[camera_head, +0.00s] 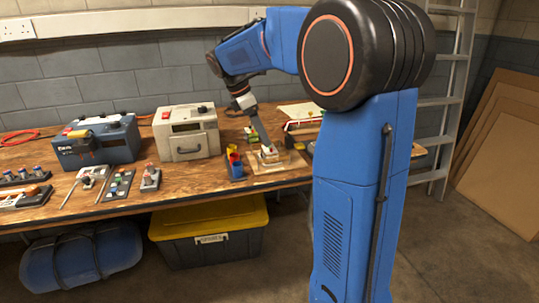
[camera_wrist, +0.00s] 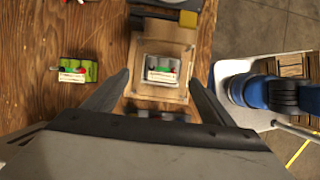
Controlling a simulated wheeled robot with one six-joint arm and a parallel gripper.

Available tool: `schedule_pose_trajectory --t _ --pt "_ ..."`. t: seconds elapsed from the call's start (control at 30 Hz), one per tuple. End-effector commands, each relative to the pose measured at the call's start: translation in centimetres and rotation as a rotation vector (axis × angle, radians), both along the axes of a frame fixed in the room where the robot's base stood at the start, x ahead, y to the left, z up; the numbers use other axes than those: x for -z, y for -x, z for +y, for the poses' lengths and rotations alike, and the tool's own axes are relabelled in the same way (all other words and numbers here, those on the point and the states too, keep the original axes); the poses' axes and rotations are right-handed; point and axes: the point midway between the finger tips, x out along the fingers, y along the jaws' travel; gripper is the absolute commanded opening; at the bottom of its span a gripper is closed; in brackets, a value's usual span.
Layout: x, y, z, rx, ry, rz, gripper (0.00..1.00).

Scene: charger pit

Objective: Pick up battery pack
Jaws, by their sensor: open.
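A small pack with green, white and red markings (camera_wrist: 161,74) sits in a pale square holder (camera_wrist: 161,61) on a wooden board (camera_wrist: 177,36) in the wrist view. Another green pack with a white label (camera_wrist: 75,70) lies on the table to the left. Either could be the battery pack; I cannot tell which. My gripper (camera_wrist: 158,77) is open and empty, its fingers on either side of the holder in the picture. In the head view, my gripper (camera_head: 267,147) points down over the board (camera_head: 277,167). Whether it touches anything is unclear.
The wooden bench (camera_head: 188,182) also holds a blue device (camera_head: 97,140), a beige device (camera_head: 187,133), a blue bin (camera_head: 236,171) and small parts. A yellow-lidded box (camera_head: 208,219) stands below. A ladder (camera_head: 452,75) stands behind at the right.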

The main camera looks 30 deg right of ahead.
Motion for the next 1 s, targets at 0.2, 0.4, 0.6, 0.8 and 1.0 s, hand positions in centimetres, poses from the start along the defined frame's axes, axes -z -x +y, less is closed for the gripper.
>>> schedule_pose_trajectory --t 0.2,0.4,0.6,0.8,1.0 --pt "2.1 0.3 -0.8 0.0 0.0 0.001 0.77" --pt "3.2 0.6 -1.3 0.001 0.0 0.002 0.77" --pt "5.7 1.2 -2.4 0.0 0.001 0.001 0.77" --pt "7.0 1.4 -2.8 0.0 0.001 0.0 0.77" --pt "7.0 1.3 -2.9 0.0 0.0 -0.001 0.77"
